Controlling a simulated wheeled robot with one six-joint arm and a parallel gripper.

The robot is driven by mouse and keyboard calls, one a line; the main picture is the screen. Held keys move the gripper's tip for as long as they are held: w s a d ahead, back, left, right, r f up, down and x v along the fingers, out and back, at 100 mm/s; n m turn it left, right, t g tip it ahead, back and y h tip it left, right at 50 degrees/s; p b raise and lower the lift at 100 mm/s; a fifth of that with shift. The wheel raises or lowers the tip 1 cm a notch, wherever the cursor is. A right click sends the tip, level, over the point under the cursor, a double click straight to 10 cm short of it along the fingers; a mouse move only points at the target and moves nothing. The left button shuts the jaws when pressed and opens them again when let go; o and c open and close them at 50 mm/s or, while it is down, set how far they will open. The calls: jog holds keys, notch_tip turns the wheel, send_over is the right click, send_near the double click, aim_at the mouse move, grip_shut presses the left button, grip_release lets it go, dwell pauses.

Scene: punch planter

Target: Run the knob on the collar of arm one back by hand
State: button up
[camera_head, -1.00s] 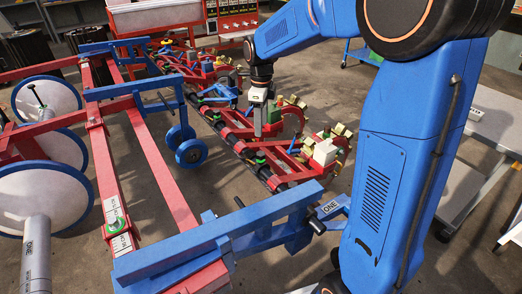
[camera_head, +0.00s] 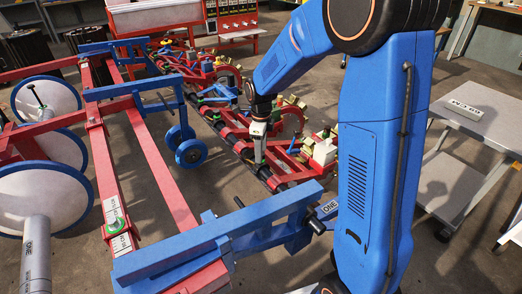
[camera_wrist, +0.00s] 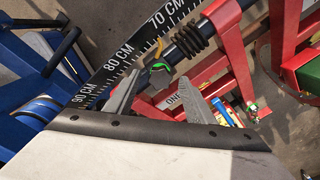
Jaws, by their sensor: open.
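A green knob (camera_wrist: 160,68) shows in the wrist view on a collar at the dark toolbar, beside the black scale (camera_wrist: 118,65). A red arm (camera_wrist: 172,101) labelled ONE lies just below it in that view. My gripper (camera_wrist: 171,80) is open and empty, its fingers spread to either side of the knob and the label.
Red row units (camera_head: 322,150) with green knobs line the toolbar. A blue crossbeam (camera_head: 215,235) and red frame rails (camera_head: 165,175) lie in front and left. A grey bench (camera_head: 475,115) stands at right.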

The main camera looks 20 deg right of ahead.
jog(key=c, duration=1)
jog(key=shift+n, duration=0.4)
